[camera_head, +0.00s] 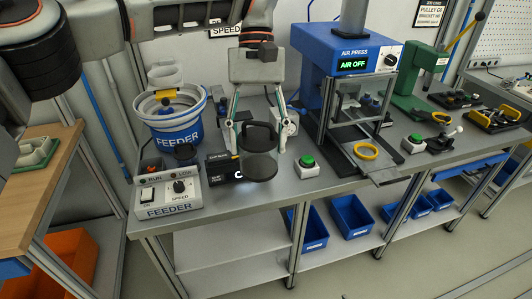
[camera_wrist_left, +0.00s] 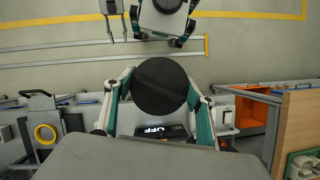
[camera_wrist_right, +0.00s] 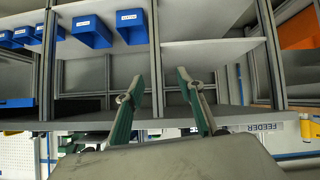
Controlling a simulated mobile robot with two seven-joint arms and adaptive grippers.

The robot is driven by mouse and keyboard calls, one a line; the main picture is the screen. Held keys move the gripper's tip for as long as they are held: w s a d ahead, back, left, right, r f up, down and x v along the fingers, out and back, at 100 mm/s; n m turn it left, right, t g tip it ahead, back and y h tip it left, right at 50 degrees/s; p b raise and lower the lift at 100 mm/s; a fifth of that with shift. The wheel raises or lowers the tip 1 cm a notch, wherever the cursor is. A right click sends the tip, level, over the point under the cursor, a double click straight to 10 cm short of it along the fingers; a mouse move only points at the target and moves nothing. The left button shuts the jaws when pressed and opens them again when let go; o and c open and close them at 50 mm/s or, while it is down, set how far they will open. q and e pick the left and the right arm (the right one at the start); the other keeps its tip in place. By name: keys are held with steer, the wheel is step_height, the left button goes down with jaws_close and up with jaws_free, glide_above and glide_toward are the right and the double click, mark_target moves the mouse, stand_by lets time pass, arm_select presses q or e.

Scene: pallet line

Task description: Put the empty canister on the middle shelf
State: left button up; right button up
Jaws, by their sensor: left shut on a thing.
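Below the bench, an empty grey shelf board (camera_head: 232,243) spans the left bay, with another board (camera_head: 228,281) lower down. An empty shelf board also shows in the right wrist view (camera_wrist_right: 212,57). My right gripper (camera_wrist_right: 162,93) is open and empty, facing the shelves.
A feeder bowl (camera_head: 172,127) and its control box (camera_head: 168,192) stand left of the canister. A green button (camera_head: 307,162) and the blue air press (camera_head: 345,50) stand right. Blue bins (camera_head: 351,217) occupy the right bays. Metal uprights (camera_head: 298,239) divide the bays.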

steer(key=o, duration=0.8)
steer(key=w+a+r+t+y, duration=0.1)
steer(key=w+a+r+y, duration=0.1)
steer(key=w+r, duration=0.5)
steer(key=shift+a+r+n+t, duration=0.2)
steer(key=shift+r+n+t, duration=0.1)
steer(key=shift+r+n, duration=0.1)
steer(key=w+a+r+n+y, duration=0.1)
steer(key=w+a+r+y, duration=0.15)
steer(key=r, duration=0.55)
steer(key=w+a+r+n+y, duration=0.2)
steer(key=r+y, duration=0.1)
steer(key=r, duration=0.5)
steer(key=w+a+r+n+y, duration=0.1)
steer(key=w+a+r+y, duration=0.15)
steer(key=r, duration=0.45)
steer(key=n+g+y, duration=0.3)
glide_toward(256, 153)
steer(key=w+d+f, duration=0.2)
steer(key=w+f, duration=0.1)
steer(key=shift+f+x, duration=0.2)
steer(key=shift+x, duration=5.95)
steer(key=shift+s, duration=0.1)
